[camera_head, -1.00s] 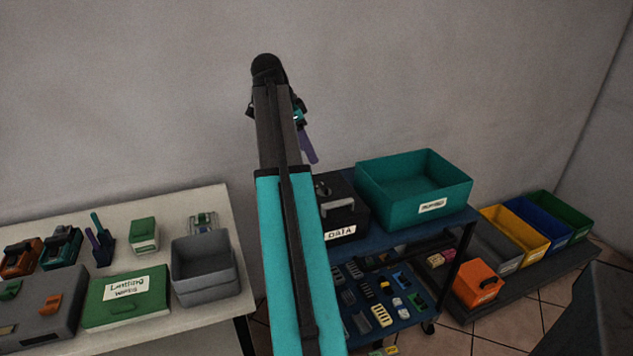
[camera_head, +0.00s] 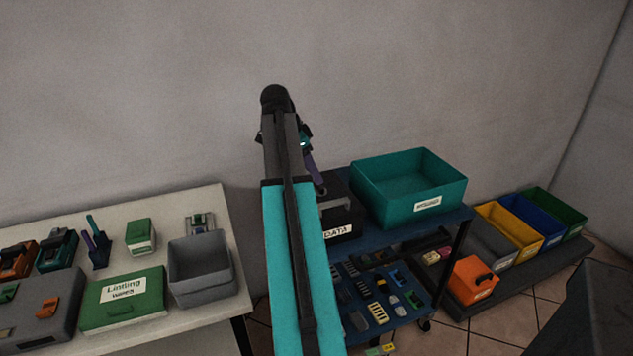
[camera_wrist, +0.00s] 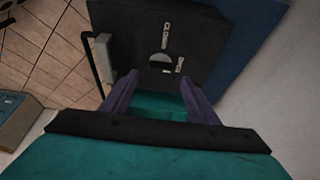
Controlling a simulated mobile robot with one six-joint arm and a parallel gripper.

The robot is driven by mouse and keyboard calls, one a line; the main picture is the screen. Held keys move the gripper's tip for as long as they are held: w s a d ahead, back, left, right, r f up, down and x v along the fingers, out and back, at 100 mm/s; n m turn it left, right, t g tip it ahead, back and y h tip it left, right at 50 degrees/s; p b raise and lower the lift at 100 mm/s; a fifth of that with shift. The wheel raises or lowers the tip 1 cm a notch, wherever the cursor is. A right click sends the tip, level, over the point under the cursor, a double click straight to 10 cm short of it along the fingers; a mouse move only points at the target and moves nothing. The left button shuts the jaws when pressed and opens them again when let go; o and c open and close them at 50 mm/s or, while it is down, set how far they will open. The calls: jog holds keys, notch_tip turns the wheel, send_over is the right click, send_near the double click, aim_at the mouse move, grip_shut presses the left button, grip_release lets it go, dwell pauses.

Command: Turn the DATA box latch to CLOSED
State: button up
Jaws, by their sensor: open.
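The black DATA box (camera_head: 342,190) stands on the blue cart, with its white DATA label facing front. My arm hides its left part in the head view. In the wrist view the top of the box (camera_wrist: 125,25) shows a grey rounded fitting (camera_wrist: 158,59) and two small pale labels (camera_wrist: 166,37), too small to read. I cannot tell the latch's position. My gripper (camera_head: 316,180) is above the box in the head view. In the wrist view my gripper (camera_wrist: 160,88) has its purple fingers spread apart, with nothing visibly held, near the fitting.
A teal bin (camera_head: 445,190) stands just right of the box on the cart (camera_head: 385,232). The lower shelf holds several small parts. A white table (camera_head: 190,198) with boxes and a grey bin (camera_head: 200,285) is at left. The wall is close behind the cart.

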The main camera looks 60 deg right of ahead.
aim_at(320, 188)
jog(key=shift+x, duration=2.85)
jog(key=shift+r, duration=0.1)
jog(key=c, duration=0.9)
jog(key=shift+a, duration=0.2)
jog(key=shift+c, duration=0.8)
jog(key=shift+d, duration=0.2)
